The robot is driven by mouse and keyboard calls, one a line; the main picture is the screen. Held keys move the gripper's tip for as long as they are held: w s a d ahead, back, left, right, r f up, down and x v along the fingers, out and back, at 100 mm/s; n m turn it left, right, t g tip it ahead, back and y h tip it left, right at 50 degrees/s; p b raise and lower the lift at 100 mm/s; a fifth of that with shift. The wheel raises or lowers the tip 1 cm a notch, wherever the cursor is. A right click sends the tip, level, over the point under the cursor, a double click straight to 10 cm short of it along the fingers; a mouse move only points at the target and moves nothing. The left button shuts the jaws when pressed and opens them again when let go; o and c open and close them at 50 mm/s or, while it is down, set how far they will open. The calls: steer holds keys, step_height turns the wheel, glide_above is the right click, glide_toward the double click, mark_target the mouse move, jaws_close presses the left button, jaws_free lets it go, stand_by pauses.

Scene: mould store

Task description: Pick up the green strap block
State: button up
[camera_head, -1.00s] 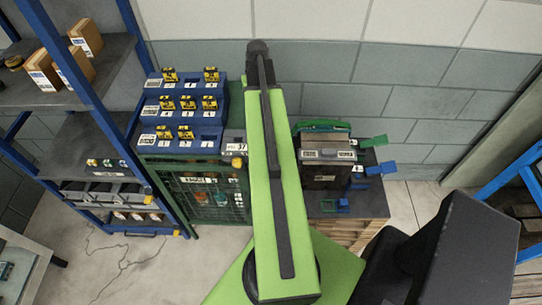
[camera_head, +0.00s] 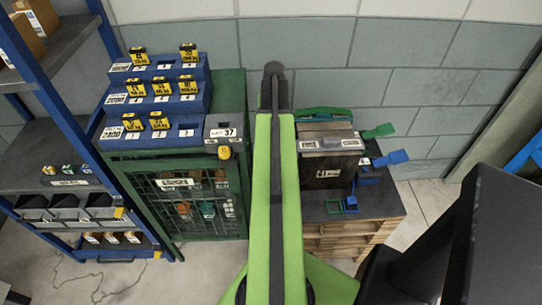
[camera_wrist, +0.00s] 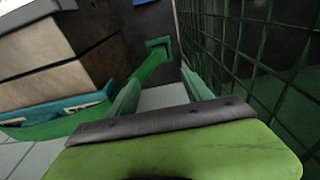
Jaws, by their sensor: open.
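I cannot tell which is the strap block. In the wrist view, a green strap-like piece with a square end (camera_wrist: 158,43) shows just beyond the fingertips. My gripper (camera_wrist: 160,75) is open, with its two pale green fingers apart and nothing visible between them. The square end appears ahead of the fingers, not gripped. My gripper is hidden behind the arm in the head view.
A green mesh cage (camera_head: 180,205) stands left of the mould and close to my fingers in the wrist view (camera_wrist: 255,60). Blue stepped racks (camera_head: 155,95) with yellow blocks stand on it. A blue paddle (camera_head: 390,158) juts out at right. The grey wall is behind.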

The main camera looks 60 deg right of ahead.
steer(key=f+b, duration=0.8)
steer(key=w+d+f+b, duration=0.1)
steer(key=f+b, duration=0.3)
steer(key=shift+d+f, duration=0.1)
step_height(320, 180, down, 5)
steer(key=b, duration=0.5)
steer(key=shift+d+f, duration=0.15)
steer(key=shift+r, duration=0.2)
steer(key=shift+c, duration=0.2)
jaws_close()
